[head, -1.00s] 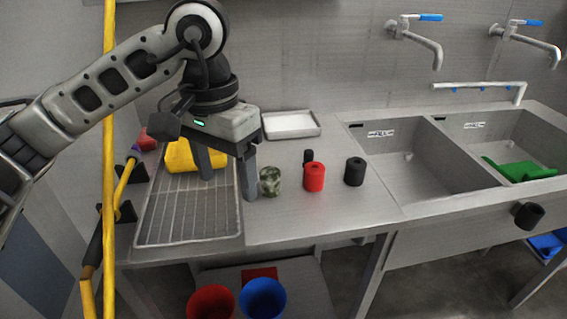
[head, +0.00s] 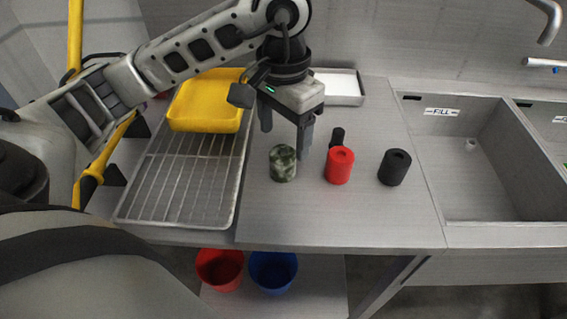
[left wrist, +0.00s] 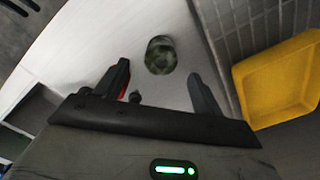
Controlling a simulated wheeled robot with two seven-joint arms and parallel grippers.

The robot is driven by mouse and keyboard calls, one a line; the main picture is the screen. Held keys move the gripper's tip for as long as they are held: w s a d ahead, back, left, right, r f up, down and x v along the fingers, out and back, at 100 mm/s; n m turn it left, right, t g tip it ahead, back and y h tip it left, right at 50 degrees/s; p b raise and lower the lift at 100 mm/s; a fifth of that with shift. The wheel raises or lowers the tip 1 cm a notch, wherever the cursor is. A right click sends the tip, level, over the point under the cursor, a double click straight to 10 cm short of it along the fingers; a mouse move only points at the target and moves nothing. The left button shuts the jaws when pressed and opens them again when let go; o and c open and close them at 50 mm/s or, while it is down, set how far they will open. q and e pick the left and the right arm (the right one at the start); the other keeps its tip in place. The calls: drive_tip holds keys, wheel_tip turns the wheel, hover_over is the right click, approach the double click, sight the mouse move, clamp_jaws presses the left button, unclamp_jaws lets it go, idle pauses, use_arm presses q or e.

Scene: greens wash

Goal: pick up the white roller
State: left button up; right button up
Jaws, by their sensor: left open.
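I see no plainly white roller. A marbled green and pale cylinder (head: 283,164) stands upright on the steel counter (head: 330,225), right of the wire rack. A red cylinder (head: 340,166) and a black one (head: 394,168) stand to its right, each with a hole in the top. My left gripper (head: 286,138) is open and empty, its fingers pointing down close to the marbled cylinder. In the left wrist view the marbled cylinder (left wrist: 160,55) shows in the gap between the fingers, slightly beyond the tips. The red cylinder is mostly hidden there behind one finger. My right gripper is not in view.
A yellow tub (head: 207,104) sits on the back of the wire rack (head: 185,190). A small black object (head: 338,136) stands behind the red cylinder. A white tray (head: 338,86) lies at the back. The sink (head: 465,155) is at right. Red (head: 220,268) and blue (head: 273,270) buckets are below.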

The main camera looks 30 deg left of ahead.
sight(283, 152)
use_arm(q)
drive_tip(key=shift+f+p, duration=0.65)
drive_tip(key=shift+f, duration=2.85)
drive_tip(key=c, duration=1.1)
